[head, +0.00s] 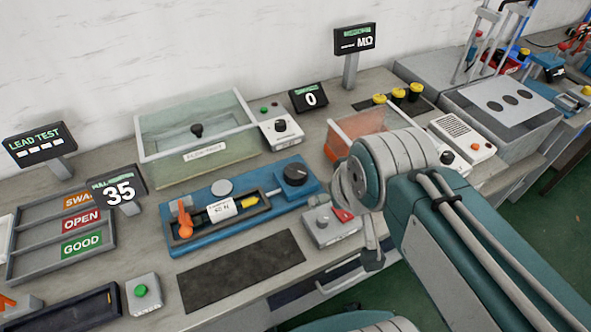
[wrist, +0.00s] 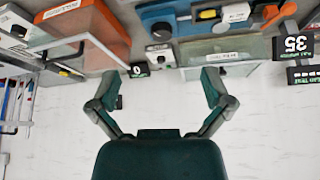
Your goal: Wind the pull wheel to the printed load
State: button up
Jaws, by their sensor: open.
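The pull wheel (head: 295,174) is a black round knob at the right end of a blue pull fixture (head: 188,247). A lead with a yellow part and a white tag (head: 221,210) lies in the fixture, beside an orange lever (head: 184,221). The tag's print is too small to read. A display (head: 118,190) on a post reads 35. In the wrist view, upside down, the wheel (wrist: 161,30) shows near the top edge. My gripper (wrist: 164,76) is open and empty, apart from the wheel; in the head view my arm mostly hides it.
A clear-lidded box (head: 195,150) stands behind the fixture, and a grey box with a red switch (head: 332,225) stands at its right front. An orange-edged bin (head: 345,135) is right of it. A dark mat (head: 240,272) lies bare in front.

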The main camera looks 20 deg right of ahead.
jog(key=w+g, duration=0.2)
jog(key=w, duration=0.5)
jog(key=g, duration=0.4)
send_near(296, 170)
jog(key=shift+n, duration=0.3)
notch_tip(296, 170, down, 10)
jog(key=shift+s+r, duration=0.1)
jog(key=shift+s, duration=0.05)
jog(key=shift+c, duration=0.3)
jog(key=c, duration=0.8)
